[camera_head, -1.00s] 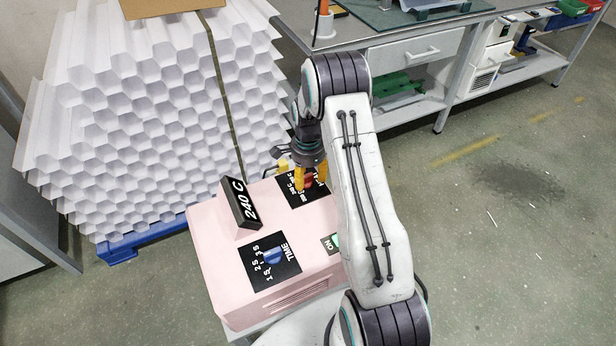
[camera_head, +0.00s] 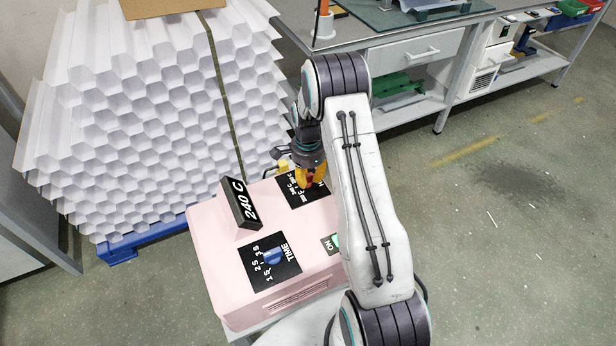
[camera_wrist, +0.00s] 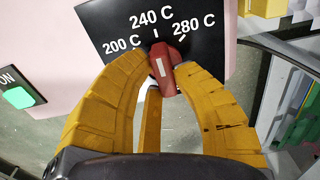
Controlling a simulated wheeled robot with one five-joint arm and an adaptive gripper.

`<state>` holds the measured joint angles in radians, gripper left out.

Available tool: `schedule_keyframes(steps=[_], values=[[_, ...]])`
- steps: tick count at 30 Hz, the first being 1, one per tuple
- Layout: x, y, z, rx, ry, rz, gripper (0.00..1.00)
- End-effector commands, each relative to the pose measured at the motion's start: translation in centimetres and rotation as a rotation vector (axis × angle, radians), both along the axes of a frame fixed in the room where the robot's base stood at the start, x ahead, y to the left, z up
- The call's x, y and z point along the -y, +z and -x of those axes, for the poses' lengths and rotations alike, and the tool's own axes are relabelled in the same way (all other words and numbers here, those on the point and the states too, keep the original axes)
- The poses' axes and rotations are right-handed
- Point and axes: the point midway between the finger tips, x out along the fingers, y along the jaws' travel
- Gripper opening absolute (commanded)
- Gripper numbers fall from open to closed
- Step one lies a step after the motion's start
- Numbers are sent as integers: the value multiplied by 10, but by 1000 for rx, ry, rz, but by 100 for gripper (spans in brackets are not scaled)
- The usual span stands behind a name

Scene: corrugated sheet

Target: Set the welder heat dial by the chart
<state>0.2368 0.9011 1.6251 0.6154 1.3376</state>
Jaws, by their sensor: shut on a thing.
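The pink welder (camera_head: 215,235) carries a black heat panel (camera_head: 290,184), partly hidden by my gripper in the head view. In the wrist view the panel (camera_wrist: 100,20) reads 200 C, 240 C and 280 C, each with a tick. The red heat dial (camera_wrist: 168,80) has a white stripe, and its upper end lies close under the 240 C tick, tilted slightly left. My gripper (camera_wrist: 160,68) is shut on the dial, one yellow finger on each side; it also shows in the head view (camera_head: 311,185).
A black block (camera_head: 240,204) reading 240 C stands on the welder. Nearer are a TIME panel (camera_head: 285,272) with a blue dial (camera_head: 273,257) and a green ON button (camera_wrist: 18,97). White honeycomb sheets (camera_head: 140,110) stand behind at left; a workbench (camera_head: 400,35) is behind.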

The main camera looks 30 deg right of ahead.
Motion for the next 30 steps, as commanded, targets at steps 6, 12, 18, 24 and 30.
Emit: schedule_keyframes(steps=[6, 12, 18, 24, 30], values=[[0, 0, 0, 0, 10, 0, 0], [1, -1, -1, 1, 82, 0, 0], [1, -2, -1, 0, 233, 0, 0], [2, -2, -2, 1, 416, 0, 0], [2, -2, -3, 0, 586, 0, 0]])
